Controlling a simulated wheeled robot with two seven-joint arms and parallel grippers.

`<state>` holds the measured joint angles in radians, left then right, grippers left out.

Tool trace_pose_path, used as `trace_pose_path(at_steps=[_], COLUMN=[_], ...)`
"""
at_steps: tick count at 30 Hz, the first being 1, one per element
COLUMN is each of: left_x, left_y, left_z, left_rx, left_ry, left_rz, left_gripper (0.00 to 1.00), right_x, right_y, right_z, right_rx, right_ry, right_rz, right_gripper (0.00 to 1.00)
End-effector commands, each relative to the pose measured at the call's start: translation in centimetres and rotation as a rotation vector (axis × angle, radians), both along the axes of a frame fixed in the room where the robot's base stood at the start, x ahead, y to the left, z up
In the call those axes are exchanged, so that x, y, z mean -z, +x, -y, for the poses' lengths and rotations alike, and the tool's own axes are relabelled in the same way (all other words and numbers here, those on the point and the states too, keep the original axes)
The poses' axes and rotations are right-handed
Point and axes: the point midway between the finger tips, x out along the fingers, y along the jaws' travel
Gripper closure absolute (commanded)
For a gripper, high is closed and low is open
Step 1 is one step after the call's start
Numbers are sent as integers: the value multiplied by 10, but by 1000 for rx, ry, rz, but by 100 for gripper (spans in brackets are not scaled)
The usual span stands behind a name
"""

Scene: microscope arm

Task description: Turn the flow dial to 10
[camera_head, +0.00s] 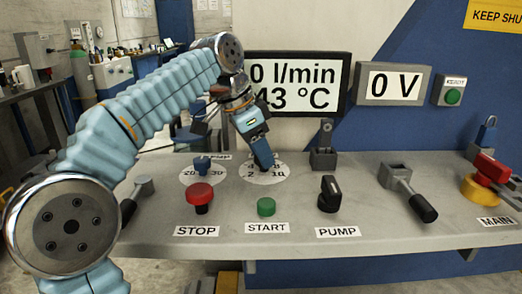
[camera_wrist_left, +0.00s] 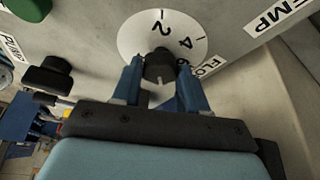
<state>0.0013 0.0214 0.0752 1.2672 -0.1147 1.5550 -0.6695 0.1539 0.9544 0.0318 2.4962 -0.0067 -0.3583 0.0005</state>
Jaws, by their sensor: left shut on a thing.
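The flow dial is a dark knob (camera_wrist_left: 160,66) on a round white scale plate (camera_head: 265,180). In the left wrist view the plate (camera_wrist_left: 140,36) shows the figures 2, 4 and part of a 6. In the head view the figures 2 and 10 show at its near edge. My left gripper (camera_head: 264,165) comes down from above onto the dial. Its two blue fingers (camera_wrist_left: 160,82) are closed on either side of the knob. A pale mark shows on the knob's gripper side; I cannot tell which figure it points to. My right gripper is out of view.
The display (camera_head: 297,84) reads 0 l/min and 43 °C. The temperature dial (camera_head: 202,165) is left of the flow dial. A red STOP button (camera_head: 199,193), green START button (camera_head: 266,207) and black PUMP switch (camera_head: 329,193) stand in front. A lever (camera_head: 411,194) is to the right.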

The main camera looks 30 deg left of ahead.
Motion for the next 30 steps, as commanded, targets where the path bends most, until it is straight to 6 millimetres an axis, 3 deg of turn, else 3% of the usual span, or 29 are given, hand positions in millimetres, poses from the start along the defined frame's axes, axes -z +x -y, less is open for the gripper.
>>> trace_pose_path(at_steps=[13, 30], left_x=[0, 0], left_y=[2, 2], left_z=[-2, -3], left_rx=[268, 323], left_ry=[1, 3], left_rz=[0, -1], left_gripper=[88, 88], right_x=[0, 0], right_y=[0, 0], right_z=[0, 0], right_rx=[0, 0], right_ry=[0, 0], right_rz=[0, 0], right_gripper=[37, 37])
